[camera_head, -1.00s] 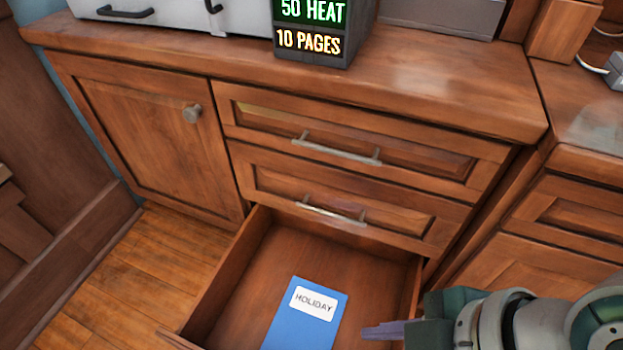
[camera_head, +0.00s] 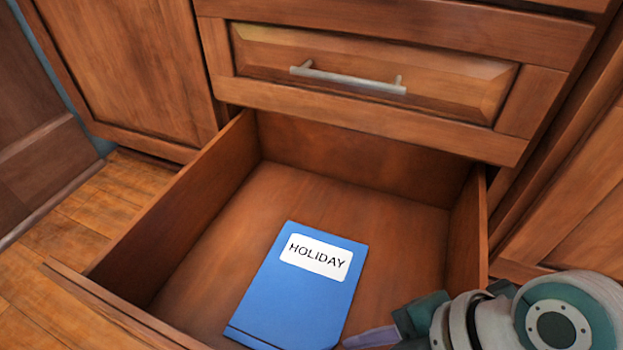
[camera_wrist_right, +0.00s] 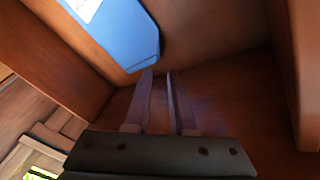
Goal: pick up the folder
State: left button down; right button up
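A blue folder (camera_head: 297,305) with a white label reading HOLIDAY lies flat in the open lower drawer (camera_head: 215,240), towards its front. Its near edge is close to the drawer front. My right gripper (camera_head: 370,338) is just right of the folder's lower right corner, at the bottom of the head view. In the right wrist view, the folder (camera_wrist_right: 120,35) shows at the top, beyond the fingers. The two fingers (camera_wrist_right: 159,73) have a narrow gap with nothing between them, so the gripper is open and empty. My left gripper is out of view.
The closed drawer above has a metal bar handle (camera_head: 347,78) and overhangs the back of the open drawer. The drawer's right side wall (camera_head: 468,235) is close to my right arm. The drawer floor behind the folder is clear. Wooden floor (camera_head: 75,235) shows at left.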

jog(key=b+x, duration=0.3)
jog(key=x, duration=0.1)
jog(key=shift+d+f, duration=0.1)
jog(key=shift+a+f+b, duration=0.5)
jog(key=shift+b, duration=0.05)
jog(key=b+x, duration=0.4)
jog(key=shift+w+a+f+b, duration=0.15)
jog(key=shift+w+a+b, duration=0.05)
jog(key=shift+b, duration=0.1)
grip_shut()
